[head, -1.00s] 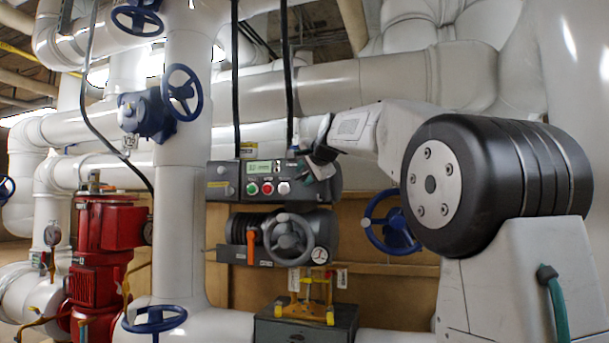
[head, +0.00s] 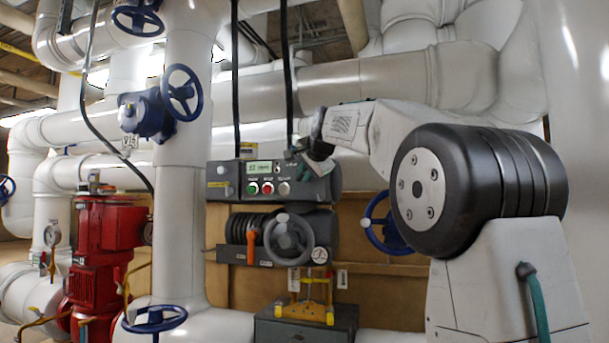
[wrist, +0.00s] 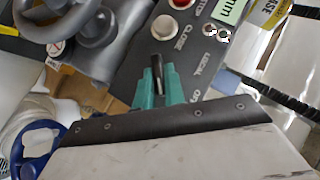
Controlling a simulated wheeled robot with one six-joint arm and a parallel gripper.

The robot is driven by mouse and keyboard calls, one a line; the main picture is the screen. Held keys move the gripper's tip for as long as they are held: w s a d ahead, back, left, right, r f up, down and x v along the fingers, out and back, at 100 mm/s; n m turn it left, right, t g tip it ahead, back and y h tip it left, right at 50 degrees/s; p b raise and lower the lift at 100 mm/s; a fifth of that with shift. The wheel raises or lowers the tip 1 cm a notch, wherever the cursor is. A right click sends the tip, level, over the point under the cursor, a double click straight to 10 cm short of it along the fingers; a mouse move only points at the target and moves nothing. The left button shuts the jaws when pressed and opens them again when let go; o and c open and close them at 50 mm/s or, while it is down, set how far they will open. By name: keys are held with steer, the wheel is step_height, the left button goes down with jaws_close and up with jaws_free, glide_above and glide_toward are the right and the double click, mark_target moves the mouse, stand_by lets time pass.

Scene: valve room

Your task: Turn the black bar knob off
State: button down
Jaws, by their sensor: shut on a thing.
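The black bar knob (wrist: 157,67) shows in the wrist view on the dark grey control panel (wrist: 126,72). My gripper (wrist: 159,88) has teal fingers closed on the knob, one on each side of it. Its bar stands roughly upright in that picture. The printed words LOCAL and OFF show on the panel to the right of the fingers. In the head view my gripper (head: 313,158) is at the upper right of the panel (head: 230,181) and hides the knob.
A white button (wrist: 164,28) and a red button (wrist: 181,3) are close to the knob. A grey handwheel (head: 289,240) and an orange lever (head: 251,243) are below the panel. A blue handwheel (head: 374,228) is below my forearm.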

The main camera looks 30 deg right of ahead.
steer(key=n+g, duration=0.1)
steer(key=g+h, duration=0.1)
steer(key=n+g+h, duration=0.1)
steer(key=shift+w+a+r+n+g, duration=0.1)
steer(key=shift+w+a+n+g, duration=0.05)
steer(key=shift+w+n+g, duration=0.2)
steer(key=shift+a+n+g+h, duration=0.1)
steer(key=shift+n+g+h, duration=0.85)
steer(key=shift+g, duration=0.6)
steer(key=c, duration=1.5)
jaws_free()
steer(key=shift+r, duration=0.1)
